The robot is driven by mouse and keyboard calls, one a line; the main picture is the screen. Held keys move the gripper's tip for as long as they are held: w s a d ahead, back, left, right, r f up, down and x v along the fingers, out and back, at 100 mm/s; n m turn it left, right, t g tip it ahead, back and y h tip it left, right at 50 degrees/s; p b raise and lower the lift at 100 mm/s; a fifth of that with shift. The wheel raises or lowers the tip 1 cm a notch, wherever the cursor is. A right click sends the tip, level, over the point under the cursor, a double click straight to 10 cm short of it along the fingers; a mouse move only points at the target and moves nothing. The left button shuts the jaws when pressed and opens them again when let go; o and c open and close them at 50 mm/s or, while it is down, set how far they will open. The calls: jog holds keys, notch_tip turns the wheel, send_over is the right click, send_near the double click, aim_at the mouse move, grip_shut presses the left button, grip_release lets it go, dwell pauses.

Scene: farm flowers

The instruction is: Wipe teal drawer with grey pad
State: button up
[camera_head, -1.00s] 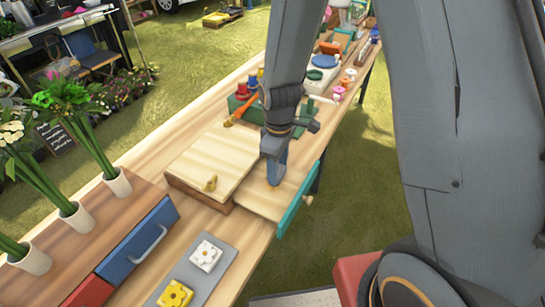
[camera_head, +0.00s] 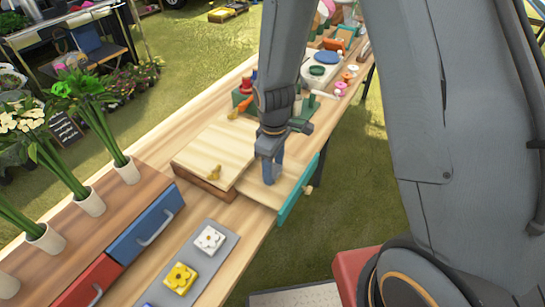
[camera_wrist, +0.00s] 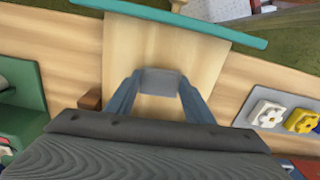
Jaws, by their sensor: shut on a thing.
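The teal drawer stands pulled out of a low wooden box (camera_head: 215,150); its teal front (camera_head: 298,193) and pale wooden inside (camera_head: 262,190) show. In the wrist view the teal front (camera_wrist: 190,26) crosses the top and the pale inside (camera_wrist: 150,45) lies below it. My gripper (camera_head: 268,178) points down over the drawer's inside. In the wrist view its two blue-grey fingers (camera_wrist: 159,88) are shut on the grey pad (camera_wrist: 160,80). The pad appears at or just above the drawer's surface; contact is unclear. In the head view the fingers hide the pad.
A grey tray (camera_head: 215,262) with flower blocks lies nearer on the table. A planter with blue (camera_head: 148,228) and red drawers stands at left. A green holder (camera_head: 243,102) and several spools stand behind. Grass lies beyond the table's right edge.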

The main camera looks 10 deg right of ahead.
jog(key=shift+s+a, duration=0.55)
jog(key=shift+s, duration=0.1)
jog(key=shift+s+r+p, duration=0.2)
jog(key=shift+r+p, duration=0.1)
jog(key=shift+p, duration=0.1)
jog(key=shift+w+r+p, duration=0.15)
jog(key=shift+r+p, duration=0.2)
jog(key=shift+r, duration=0.55)
jog(key=shift+a+r+p, duration=0.1)
jog(key=shift+r+p, duration=0.5)
jog(key=shift+r, duration=0.1)
jog(key=shift+r+p, duration=1.65)
jog(key=shift+r, duration=0.55)
